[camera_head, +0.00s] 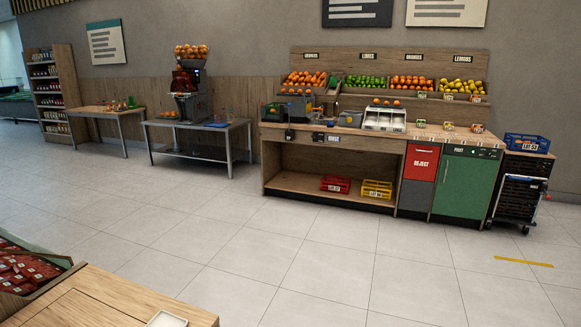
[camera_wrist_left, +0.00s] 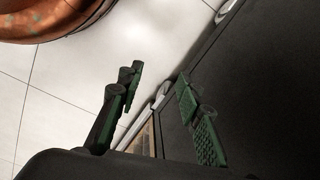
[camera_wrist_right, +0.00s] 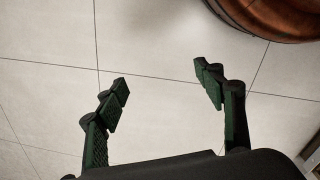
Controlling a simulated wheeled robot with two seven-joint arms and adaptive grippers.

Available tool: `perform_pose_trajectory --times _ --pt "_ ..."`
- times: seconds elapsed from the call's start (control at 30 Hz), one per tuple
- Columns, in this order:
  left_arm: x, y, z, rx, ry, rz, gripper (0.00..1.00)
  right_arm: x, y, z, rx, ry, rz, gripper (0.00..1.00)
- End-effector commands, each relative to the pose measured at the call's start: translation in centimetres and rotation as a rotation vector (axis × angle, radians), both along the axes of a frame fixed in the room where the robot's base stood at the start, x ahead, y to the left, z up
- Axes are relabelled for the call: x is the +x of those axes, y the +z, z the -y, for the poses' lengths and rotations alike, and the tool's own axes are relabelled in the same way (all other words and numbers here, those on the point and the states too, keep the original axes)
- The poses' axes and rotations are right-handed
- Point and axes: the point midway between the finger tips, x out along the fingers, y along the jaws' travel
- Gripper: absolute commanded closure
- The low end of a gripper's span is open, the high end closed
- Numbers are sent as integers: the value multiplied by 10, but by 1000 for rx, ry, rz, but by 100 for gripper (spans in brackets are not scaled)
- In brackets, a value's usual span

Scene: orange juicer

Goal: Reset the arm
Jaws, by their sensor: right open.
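Neither arm shows in the head view. In the left wrist view my left gripper (camera_wrist_left: 160,76) has its two green-padded fingers apart, with nothing held between them. A dark flat surface lies behind its right finger, and I cannot tell whether they touch. In the right wrist view my right gripper (camera_wrist_right: 161,76) is open and empty above pale floor tiles. The orange juicer (camera_head: 188,85) stands on a metal-legged table (camera_head: 215,130) across the room, well away, with oranges on top.
A wooden produce counter (camera_head: 330,139) with fruit bins stands at the back. A cart with a blue crate (camera_head: 527,142) is at its right. A wooden surface (camera_head: 110,302) is near at lower left. The tiled floor (camera_head: 300,250) between is clear. A brown rounded object (camera_wrist_right: 275,16) edges both wrist views.

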Motion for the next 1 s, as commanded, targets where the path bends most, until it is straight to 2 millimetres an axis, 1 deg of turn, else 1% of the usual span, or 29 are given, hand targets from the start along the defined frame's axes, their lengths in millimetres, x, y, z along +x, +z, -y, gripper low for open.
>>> perform_pose_trajectory --times 0.07,0.27,0.43,0.57,0.67,0.77,0.87,0.9,0.97,1.0 --pt "2 -3 0 -2 -1 11 67 2 -3 0 2 2 11 37" --pt "3 -28 2 -11 -7 23 67 2 -27 -2 11 7 21 37" --pt "-1 -52 5 -19 -13 34 67 -1 -52 -5 18 14 32 37" --pt "-9 -76 9 -28 -23 45 67 -10 -75 -9 27 24 43 37" --pt "-22 -95 11 -34 -33 54 67 -23 -95 -11 33 33 52 37" --pt "-40 -113 14 -41 -43 58 67 -41 -112 -14 40 44 56 37" --pt "-64 -125 16 -46 -54 60 67 -64 -125 -16 45 55 58 37" --pt "-75 -129 17 -48 -58 59 67 -76 -128 -17 47 59 56 37" --pt "-92 -132 18 -50 -65 59 67 -93 -132 -17 49 66 57 37" --pt "-104 -134 18 -51 -70 58 67 -105 -133 -17 50 71 56 37"
